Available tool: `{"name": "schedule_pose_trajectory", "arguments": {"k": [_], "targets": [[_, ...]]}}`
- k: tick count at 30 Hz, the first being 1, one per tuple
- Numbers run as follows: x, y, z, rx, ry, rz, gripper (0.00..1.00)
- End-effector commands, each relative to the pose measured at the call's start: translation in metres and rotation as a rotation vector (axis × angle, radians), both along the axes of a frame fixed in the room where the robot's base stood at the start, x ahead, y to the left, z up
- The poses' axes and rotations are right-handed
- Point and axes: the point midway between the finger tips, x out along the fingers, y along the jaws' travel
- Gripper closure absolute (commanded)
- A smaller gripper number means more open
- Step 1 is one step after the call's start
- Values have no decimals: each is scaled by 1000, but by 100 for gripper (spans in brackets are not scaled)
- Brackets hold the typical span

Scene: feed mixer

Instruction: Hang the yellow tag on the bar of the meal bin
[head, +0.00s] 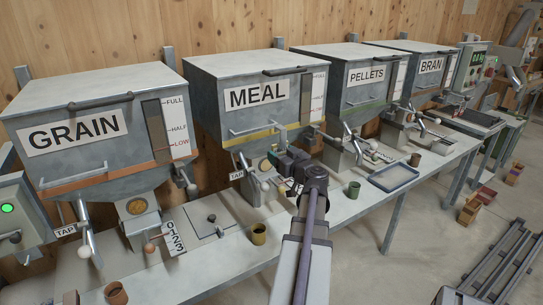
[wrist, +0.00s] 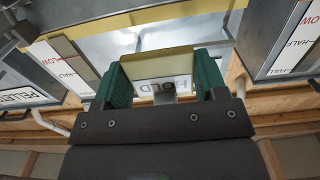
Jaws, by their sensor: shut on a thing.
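The meal bin (head: 232,103) stands second from the left in the head view, with a yellow band and a grey bar (head: 255,129) across its lower front. My gripper (head: 283,163) is in front of the bin's lower right part, below and to the right of the bar. In the wrist view my gripper's green fingers (wrist: 162,80) are shut on the yellow tag (wrist: 160,59), which has a pale face with dark lettering. The tag cannot be made out clearly in the head view. The bin's yellow band (wrist: 145,17) shows beyond the tag.
The grain bin (head: 100,95) is to the left, the pellets bin (head: 345,75) and bran bin (head: 415,60) to the right. Taps and levers stick out below the bins. A green cup (head: 354,189), a yellow cup (head: 259,234) and a tray (head: 393,177) stand on the bench.

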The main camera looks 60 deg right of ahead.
Motion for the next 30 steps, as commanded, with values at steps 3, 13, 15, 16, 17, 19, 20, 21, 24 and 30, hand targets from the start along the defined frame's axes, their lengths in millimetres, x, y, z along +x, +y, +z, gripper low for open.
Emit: {"name": "schedule_pose_trajectory", "arguments": {"k": [3, 13, 15, 16, 17, 19, 20, 21, 24, 30], "targets": [[5, -3, 0, 0, 0, 1, 53], [35, -17, 0, 0, 0, 2, 53], [42, -20, 0, 0, 0, 1, 53], [44, -21, 0, 0, 0, 1, 53], [47, -23, 0, 0, 0, 1, 53], [54, -25, 0, 0, 0, 1, 53], [57, -26, 0, 0, 0, 2, 53], [61, -28, 0, 0, 0, 2, 53], [70, -33, 0, 0, 0, 0, 53], [89, -41, 0, 0, 0, 2, 53]]}}
